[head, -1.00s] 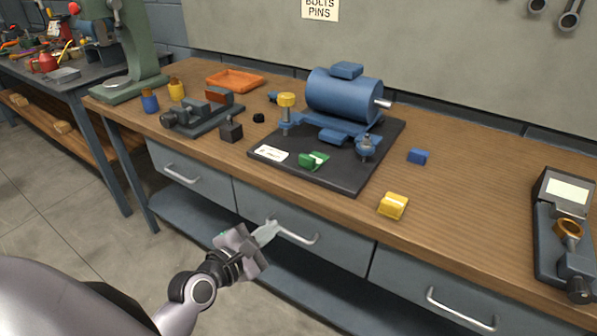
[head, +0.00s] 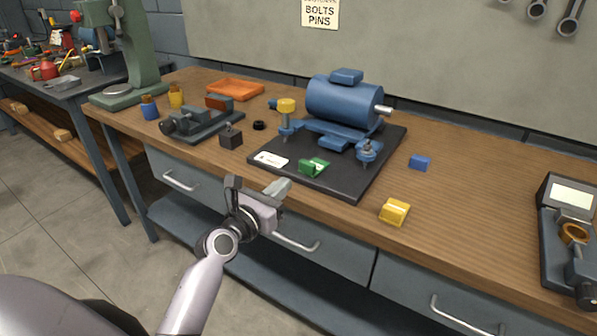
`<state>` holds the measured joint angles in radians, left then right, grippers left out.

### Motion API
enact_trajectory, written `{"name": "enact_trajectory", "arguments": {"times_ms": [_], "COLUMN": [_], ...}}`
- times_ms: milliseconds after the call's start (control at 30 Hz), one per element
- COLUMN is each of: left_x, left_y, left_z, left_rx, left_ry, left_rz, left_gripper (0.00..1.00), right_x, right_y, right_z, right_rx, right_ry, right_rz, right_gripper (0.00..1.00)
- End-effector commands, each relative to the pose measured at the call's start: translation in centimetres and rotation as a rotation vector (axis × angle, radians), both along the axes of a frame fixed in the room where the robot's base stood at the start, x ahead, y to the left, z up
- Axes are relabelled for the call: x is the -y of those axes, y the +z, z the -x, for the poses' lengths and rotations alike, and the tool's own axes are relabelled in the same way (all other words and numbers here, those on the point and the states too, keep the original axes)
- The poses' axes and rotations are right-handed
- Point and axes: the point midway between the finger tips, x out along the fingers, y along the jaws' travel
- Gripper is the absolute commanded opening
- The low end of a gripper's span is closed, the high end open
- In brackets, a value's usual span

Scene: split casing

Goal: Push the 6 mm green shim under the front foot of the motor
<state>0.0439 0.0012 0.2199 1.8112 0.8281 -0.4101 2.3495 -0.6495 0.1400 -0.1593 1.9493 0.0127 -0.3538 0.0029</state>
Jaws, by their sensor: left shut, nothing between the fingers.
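The green shim (head: 315,167) lies on the dark base plate (head: 330,187), in front of the blue motor (head: 343,103). A blue foot of the motor (head: 334,144) shows behind the shim, with a gap of plate between them. My left gripper (head: 283,186) is shut and empty. It is at the bench's front edge, in front of and to the left of the shim, and apart from it. My right gripper is not in view.
A white label (head: 271,159) lies on the plate. A yellow block (head: 394,211) and a blue block (head: 420,162) sit on the bench to the right. A dark vise (head: 203,122), a small black block (head: 231,136) and an orange tray (head: 236,89) stand left. A gauge (head: 568,235) stands far right.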

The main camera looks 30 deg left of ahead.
Motion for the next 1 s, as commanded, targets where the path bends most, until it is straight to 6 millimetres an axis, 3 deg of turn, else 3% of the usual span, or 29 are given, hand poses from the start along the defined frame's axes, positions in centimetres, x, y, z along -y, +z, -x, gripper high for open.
{"name": "enact_trajectory", "arguments": {"times_ms": [200,400,600,1000], "left_x": [0.3,0.5,0.5,0.6], "left_y": [0.0,0.0,0.0,0.0], "left_z": [-3.7,-6.1,-7.1,-7.3], "left_rx": [0.001,0.001,0.0,0.0], "left_ry": [0.0,0.0,0.001,0.001], "left_rz": [-0.003,-0.002,-0.002,-0.001], "left_gripper": [0.0,0.0,0.0,0.0], "right_x": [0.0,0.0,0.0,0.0], "right_y": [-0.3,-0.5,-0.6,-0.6], "right_z": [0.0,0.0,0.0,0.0], "right_rx": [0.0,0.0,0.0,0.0], "right_ry": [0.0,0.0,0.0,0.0], "right_rz": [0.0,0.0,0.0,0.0], "right_gripper": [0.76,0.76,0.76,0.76]}}
